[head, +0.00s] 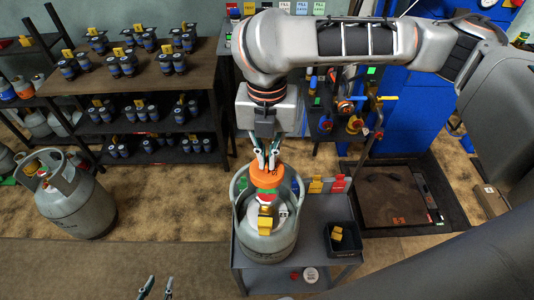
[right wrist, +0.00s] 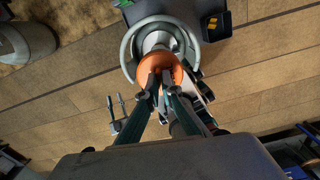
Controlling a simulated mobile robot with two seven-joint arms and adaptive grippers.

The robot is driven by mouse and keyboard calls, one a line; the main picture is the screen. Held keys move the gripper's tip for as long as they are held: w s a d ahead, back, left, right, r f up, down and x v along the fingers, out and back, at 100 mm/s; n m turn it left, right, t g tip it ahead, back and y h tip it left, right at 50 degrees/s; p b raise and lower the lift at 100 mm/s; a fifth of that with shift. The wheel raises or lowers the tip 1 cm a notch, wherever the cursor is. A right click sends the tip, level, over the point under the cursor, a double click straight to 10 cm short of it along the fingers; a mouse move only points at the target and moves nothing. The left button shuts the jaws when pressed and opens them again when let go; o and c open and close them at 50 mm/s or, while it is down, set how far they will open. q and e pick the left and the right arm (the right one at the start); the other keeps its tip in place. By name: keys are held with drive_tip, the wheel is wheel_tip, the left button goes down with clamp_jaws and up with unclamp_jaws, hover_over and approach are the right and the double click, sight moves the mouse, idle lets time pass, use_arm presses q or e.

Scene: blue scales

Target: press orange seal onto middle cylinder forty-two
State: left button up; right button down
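The grey gas cylinder (head: 268,243) stands upright on a grey cart, with a yellow tag and red and white marks at its collar. It also shows from above in the right wrist view (right wrist: 128,50). The number on it is too small to read. My right gripper (head: 266,162) points down over the cylinder's top. Its fingers are close together on the orange seal (head: 266,177), which also shows in the right wrist view (right wrist: 160,67). The seal is over the valve; whether it touches is hidden. My left gripper (head: 157,290) is open and empty at the bottom edge.
The cart (head: 312,215) carries colored cards (head: 327,184) and a black bin (head: 342,240) with yellow pieces. Another grey cylinder (head: 75,205) stands on the floor at left. Shelves (head: 150,80) with small dark canisters stand behind. A floor hatch (head: 393,197) lies at right.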

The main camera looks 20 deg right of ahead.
sight(267, 193)
wheel_tip(267, 193, down, 2)
drive_tip(key=shift+f, duration=0.25)
wheel_tip(267, 193, down, 2)
drive_tip(key=shift+f, duration=1.45)
use_arm(q)
drive_tip(key=shift+w+r, duration=0.15)
drive_tip(key=shift+a, duration=0.15)
drive_tip(key=shift+w, duration=0.15)
drive_tip(key=shift+d+r, duration=0.1)
drive_tip(key=shift+d, duration=0.1)
drive_tip(key=shift+a, duration=0.25)
use_arm(e)
drive_tip(key=shift+f, duration=0.75)
use_arm(q)
drive_tip(key=shift+d, duration=0.25)
use_arm(e)
drive_tip(key=shift+f, duration=0.95)
